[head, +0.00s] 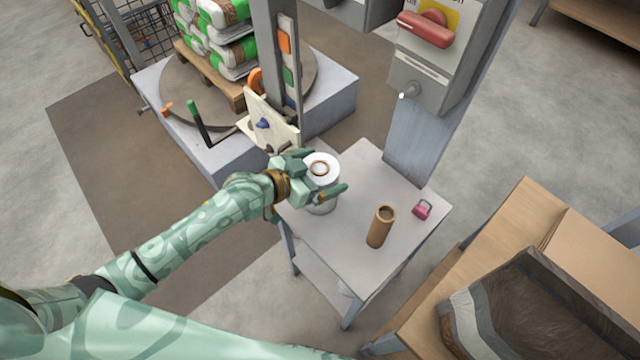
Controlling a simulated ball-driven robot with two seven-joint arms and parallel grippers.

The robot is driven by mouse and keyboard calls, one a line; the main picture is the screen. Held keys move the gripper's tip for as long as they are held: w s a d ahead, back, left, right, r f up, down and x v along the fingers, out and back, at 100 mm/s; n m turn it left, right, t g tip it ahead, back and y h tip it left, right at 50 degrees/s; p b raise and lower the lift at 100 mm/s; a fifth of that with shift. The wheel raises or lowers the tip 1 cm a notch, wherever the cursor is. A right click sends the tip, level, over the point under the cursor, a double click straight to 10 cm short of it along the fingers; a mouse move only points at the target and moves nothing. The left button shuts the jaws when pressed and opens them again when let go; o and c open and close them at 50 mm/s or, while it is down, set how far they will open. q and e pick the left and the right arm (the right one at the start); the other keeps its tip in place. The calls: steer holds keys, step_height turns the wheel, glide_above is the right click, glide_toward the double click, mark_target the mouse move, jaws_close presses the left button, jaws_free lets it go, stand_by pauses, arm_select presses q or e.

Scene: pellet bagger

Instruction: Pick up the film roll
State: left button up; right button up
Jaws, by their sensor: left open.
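The film roll (323,162) is a white and translucent cylinder with a brown core ring at its top. It stands upright near the left back edge of a small grey table (338,241). My left gripper (325,179) is open at the roll, with one finger on its far side and one on its near side. I cannot tell whether the fingers touch it. The gripper hides part of the roll's left side. My right gripper is not in view.
A brown cardboard tube (380,228) stands upright on the table, with a pink padlock (423,209) to its right. A grey post with a red-handled switch box (428,50) rises behind. A turntable with stacked bags (215,35) stands back left. A wooden bench (490,250) is at right.

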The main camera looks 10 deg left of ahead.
arm_select(q)
steer(key=c, duration=1.7)
steer(key=shift+r, duration=0.1)
